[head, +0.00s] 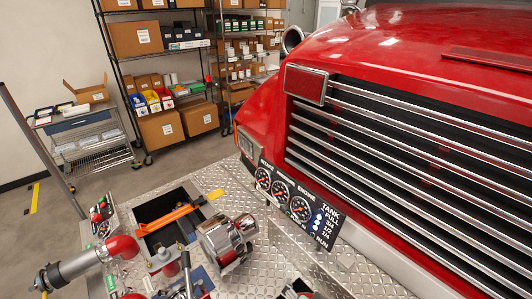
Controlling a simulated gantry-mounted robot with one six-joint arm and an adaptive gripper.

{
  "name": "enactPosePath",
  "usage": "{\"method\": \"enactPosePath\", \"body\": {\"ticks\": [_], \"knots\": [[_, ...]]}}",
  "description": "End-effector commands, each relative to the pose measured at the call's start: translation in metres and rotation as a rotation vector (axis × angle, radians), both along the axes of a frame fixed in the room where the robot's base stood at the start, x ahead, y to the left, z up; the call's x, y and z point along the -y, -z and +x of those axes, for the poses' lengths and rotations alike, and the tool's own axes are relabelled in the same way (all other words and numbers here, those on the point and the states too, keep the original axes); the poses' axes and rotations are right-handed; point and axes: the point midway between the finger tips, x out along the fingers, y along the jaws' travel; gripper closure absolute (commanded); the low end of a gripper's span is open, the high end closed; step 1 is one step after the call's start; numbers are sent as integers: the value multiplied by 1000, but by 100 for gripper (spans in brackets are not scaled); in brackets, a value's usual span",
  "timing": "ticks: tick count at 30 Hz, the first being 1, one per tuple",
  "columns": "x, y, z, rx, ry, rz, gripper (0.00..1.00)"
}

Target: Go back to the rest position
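My gripper does not show clearly anywhere in the head view, so its opening and anything in it cannot be seen. The bumper pump area lies at the lower left on a diamond-plate deck (330,272). A silver cylindrical fitting (226,240) lies beside an open black well (158,213). An orange tool with a yellow end (180,214) rests across the well. A grey pipe with a red elbow (80,266) stands at the left. A gauge panel (298,206) leans against the truck front.
The red truck (420,50) with its chrome grille fills the right side. Shelves with boxes (135,40) and a metal cart (92,145) stand at the back left. A dark part (296,291) is cut off at the bottom edge. The floor between cart and deck looks clear.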

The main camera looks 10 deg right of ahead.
Motion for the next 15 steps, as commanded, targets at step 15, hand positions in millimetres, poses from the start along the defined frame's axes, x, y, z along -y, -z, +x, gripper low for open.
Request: {"method": "enactPosePath", "body": {"ticks": [15], "knots": [[-140, -155, -41, 280, -539, -570, 28]]}}
